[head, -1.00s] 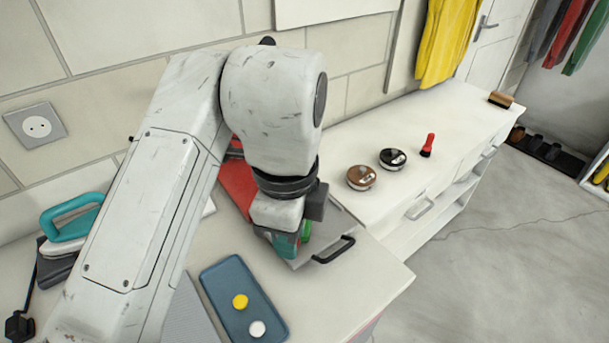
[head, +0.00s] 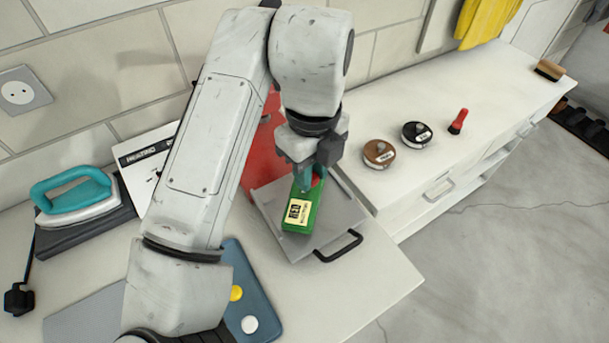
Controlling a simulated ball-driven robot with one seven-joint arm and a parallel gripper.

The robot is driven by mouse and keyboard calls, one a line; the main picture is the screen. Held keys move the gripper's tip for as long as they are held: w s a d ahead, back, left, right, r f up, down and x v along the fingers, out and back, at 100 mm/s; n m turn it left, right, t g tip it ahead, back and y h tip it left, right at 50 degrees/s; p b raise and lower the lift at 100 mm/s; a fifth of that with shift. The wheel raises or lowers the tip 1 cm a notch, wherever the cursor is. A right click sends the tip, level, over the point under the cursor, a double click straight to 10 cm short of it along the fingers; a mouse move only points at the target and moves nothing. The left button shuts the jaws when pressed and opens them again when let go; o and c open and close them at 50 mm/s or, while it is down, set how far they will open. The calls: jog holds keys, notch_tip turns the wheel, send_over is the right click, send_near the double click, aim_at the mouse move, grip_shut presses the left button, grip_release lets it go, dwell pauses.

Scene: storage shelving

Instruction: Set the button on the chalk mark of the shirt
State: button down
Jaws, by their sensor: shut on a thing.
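My gripper (head: 308,186), with teal fingertips, is shut on the upper end of a green container (head: 307,221) with a pale label. A small red part shows between the fingers and the container; I cannot tell what it is. The container is over a grey plate with a black handle; whether it touches the plate is unclear. A yellow button (head: 236,293) and a white button (head: 249,324) lie on a blue tray (head: 264,305), partly covered by my arm.
A teal-handled iron (head: 77,200) rests at the left by a white printed sheet (head: 140,155). Two round tins, brown (head: 379,153) and black (head: 416,134), and a red brush (head: 459,121) stand on the right counter. The front right counter corner is clear.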

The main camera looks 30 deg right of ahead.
jog(key=w+f, duration=0.3)
jog(key=shift+d+f, duration=0.3)
jog(key=shift+w+f+p, duration=0.1)
jog(key=shift+f+p, duration=0.55)
jog(key=shift+f, duration=1.1)
jog(key=shift+f, duration=0.1)
jog(key=c, duration=0.9)
grip_release()
notch_tip(320, 180, up, 12)
jog(key=b, duration=0.1)
